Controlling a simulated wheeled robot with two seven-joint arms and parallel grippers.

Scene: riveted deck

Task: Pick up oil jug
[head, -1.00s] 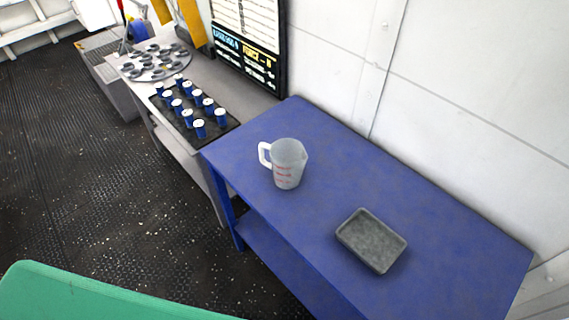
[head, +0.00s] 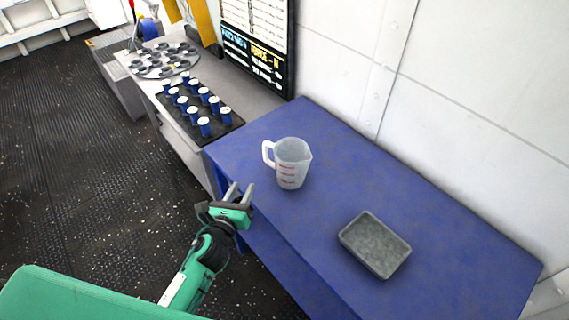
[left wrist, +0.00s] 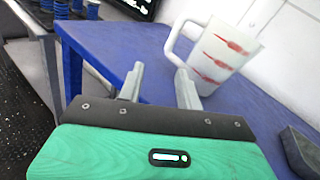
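The oil jug (head: 292,164) is a translucent measuring jug with red markings, upright on the blue table (head: 400,190). Its handle points left in the head view. My left gripper (head: 240,190) is open and empty beside the table's left edge, lower left of the jug and apart from it. In the left wrist view the jug (left wrist: 218,58) stands beyond the open fingers (left wrist: 160,85), upper right, handle on its left side. My right gripper is not in view.
A grey tray (head: 374,245) sits on the table right of the jug. A grey bench holds a black mat with several blue-and-white cylinders (head: 205,127) and a round disc rack (head: 160,62). A white wall (head: 470,110) stands behind the table.

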